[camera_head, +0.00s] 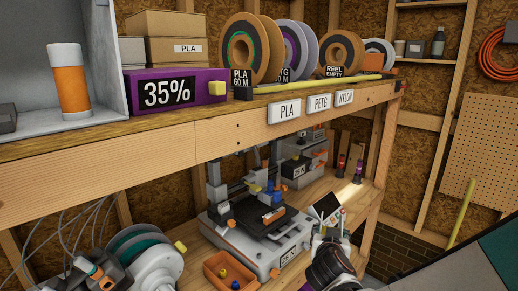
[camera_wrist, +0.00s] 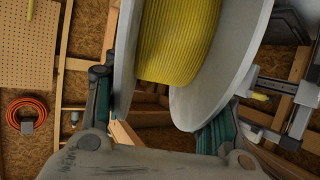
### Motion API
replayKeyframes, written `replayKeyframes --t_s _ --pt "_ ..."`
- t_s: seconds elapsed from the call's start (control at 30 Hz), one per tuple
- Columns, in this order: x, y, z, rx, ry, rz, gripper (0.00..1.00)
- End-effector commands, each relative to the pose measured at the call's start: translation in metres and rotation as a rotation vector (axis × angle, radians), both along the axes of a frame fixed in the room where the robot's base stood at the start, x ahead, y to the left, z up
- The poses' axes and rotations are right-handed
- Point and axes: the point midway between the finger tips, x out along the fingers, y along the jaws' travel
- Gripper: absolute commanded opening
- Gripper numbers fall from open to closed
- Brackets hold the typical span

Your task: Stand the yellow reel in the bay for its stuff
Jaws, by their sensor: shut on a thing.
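The yellow reel (camera_wrist: 180,40) fills the upper middle of the wrist view: yellow filament between two pale grey flanges. My gripper (camera_wrist: 160,95) is shut on it, with a dark finger at its left and a teal-padded finger at its right. No label shows on the reel. In the head view I cannot make out the reel or fingers. Signs on the upper shelf's front edge read PLA (camera_head: 284,110), PETG (camera_head: 319,103) and NYLON (camera_head: 345,98). Behind them stand an orange reel (camera_head: 238,50) tagged PLA, a lilac reel (camera_head: 301,45) tagged PETG and a brown reel (camera_head: 326,52) tagged REEL EMPTY.
A yellow rod (camera_head: 310,85) lies along the shelf front. A purple 35% box (camera_head: 175,92) stands left of the reels, and a grey-white reel (camera_head: 381,47) at the right. A printer (camera_head: 230,232) and orange bin (camera_head: 211,279) occupy the lower bench.

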Motion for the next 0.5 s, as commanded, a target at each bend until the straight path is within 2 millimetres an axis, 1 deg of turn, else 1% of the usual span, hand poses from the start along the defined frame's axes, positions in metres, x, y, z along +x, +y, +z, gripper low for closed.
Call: replayKeyframes --t_s 0.03,0.2,0.33,0.5 --pt "0.0 0.0 -0.018 0.0 -0.001 0.0 0.07" --pt "0.0 0.0 -0.05 0.0 -0.001 0.0 0.07" --pt "0.0 0.0 -0.067 0.0 -0.001 0.0 0.07" --pt "0.0 0.0 -0.073 0.0 -0.001 0.0 0.07"
